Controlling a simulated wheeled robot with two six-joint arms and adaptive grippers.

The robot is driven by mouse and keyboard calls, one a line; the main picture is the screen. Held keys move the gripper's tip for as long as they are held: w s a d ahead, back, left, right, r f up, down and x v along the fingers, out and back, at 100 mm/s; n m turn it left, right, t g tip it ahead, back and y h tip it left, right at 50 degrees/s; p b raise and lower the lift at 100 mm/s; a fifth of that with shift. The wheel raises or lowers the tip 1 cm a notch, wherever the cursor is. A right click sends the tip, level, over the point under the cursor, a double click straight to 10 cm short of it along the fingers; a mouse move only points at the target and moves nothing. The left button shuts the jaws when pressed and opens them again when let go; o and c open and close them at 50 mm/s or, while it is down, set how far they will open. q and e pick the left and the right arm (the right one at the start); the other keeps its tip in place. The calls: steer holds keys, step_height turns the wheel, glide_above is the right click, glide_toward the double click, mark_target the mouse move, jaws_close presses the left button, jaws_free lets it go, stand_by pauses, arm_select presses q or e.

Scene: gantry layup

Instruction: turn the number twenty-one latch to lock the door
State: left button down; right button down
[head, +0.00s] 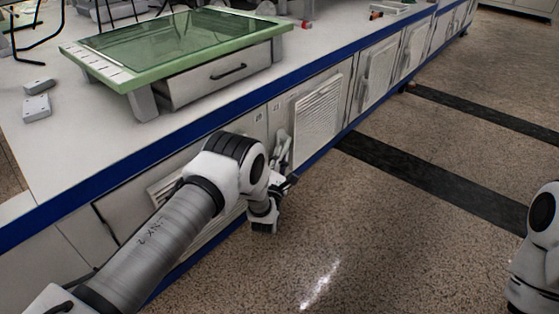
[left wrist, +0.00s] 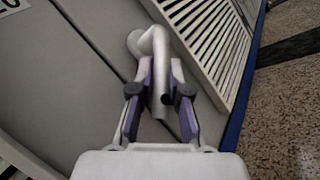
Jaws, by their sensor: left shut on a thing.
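The number twenty-one latch is a pale lever handle (left wrist: 154,42) on a grey cabinet door, beside a slatted vent. In the left wrist view the lever runs down from its round pivot, between the purple-grey fingers of my left gripper (left wrist: 161,75), which are shut on it. In the head view the latch (head: 281,146) shows as a pale shape on the bench front beneath the small 21 label (head: 276,107). My left gripper (head: 284,183) is low against the front there, partly hidden by my wrist. Of my right arm only a link shows at the right edge; its gripper is out of view.
The white bench (head: 80,165) with a blue edge runs diagonally, with a green-framed glass-topped box (head: 180,45) on it. A louvred door panel (head: 318,108) lies right of the latch. The speckled floor (head: 390,220) in front is clear, crossed by dark strips.

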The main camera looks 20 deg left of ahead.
arm_select(q)
steer(key=shift+w+f, duration=0.1)
stand_by(0.5)
steer(key=c, duration=1.1)
jaws_free()
steer(key=shift+c, duration=0.2)
